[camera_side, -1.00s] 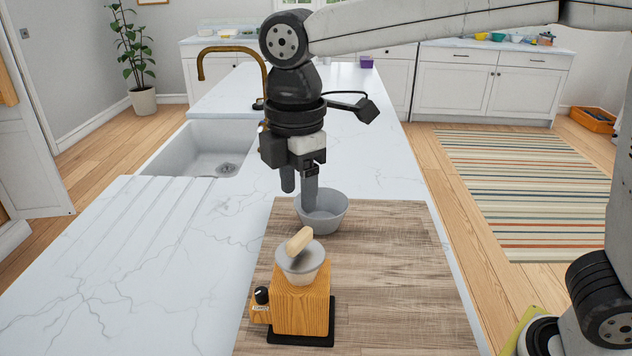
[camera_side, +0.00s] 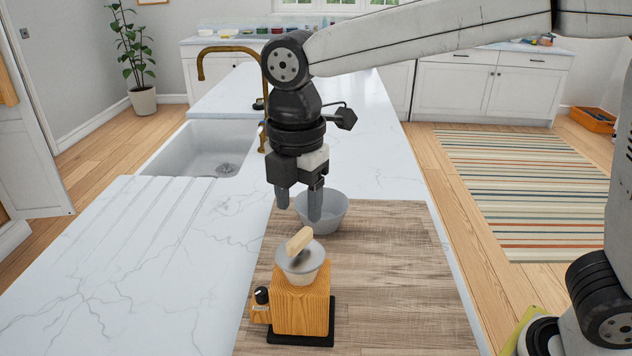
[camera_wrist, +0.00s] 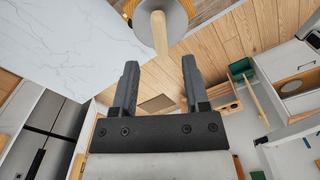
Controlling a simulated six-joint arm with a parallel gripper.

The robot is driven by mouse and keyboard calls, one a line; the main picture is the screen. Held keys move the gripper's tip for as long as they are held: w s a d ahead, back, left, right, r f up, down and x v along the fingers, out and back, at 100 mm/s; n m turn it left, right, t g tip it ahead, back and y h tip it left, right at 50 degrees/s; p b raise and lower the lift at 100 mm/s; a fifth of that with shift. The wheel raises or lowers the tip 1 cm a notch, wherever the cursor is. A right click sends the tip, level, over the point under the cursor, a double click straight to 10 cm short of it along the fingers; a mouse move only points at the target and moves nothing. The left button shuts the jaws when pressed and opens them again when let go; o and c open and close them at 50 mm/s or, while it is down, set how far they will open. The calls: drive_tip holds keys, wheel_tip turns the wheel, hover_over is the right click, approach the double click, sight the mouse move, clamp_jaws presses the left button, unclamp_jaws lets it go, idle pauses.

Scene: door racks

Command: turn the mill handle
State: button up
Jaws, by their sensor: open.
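The mill has a wooden box body (camera_side: 300,305) on a black base, with a small dark knob on its left side. On top is a grey round hopper (camera_side: 302,268) with a pale wooden handle (camera_side: 299,240) across it. In the wrist view the handle (camera_wrist: 159,35) and the grey disc (camera_wrist: 176,14) show at the top edge, beyond the fingertips. My gripper (camera_side: 299,212) is open and empty, pointing down, above and behind the mill and apart from it. My open fingers (camera_wrist: 160,75) also show in the wrist view.
A grey bowl (camera_side: 333,212) stands on the wooden board (camera_side: 400,265) behind the mill, close to my fingers in the picture. A sink (camera_side: 205,145) and a brass tap (camera_side: 228,49) lie to the left. The board right of the mill is clear.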

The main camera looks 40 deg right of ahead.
sight(299, 235)
drive_tip(key=shift+f, duration=2.85)
clamp_jaws()
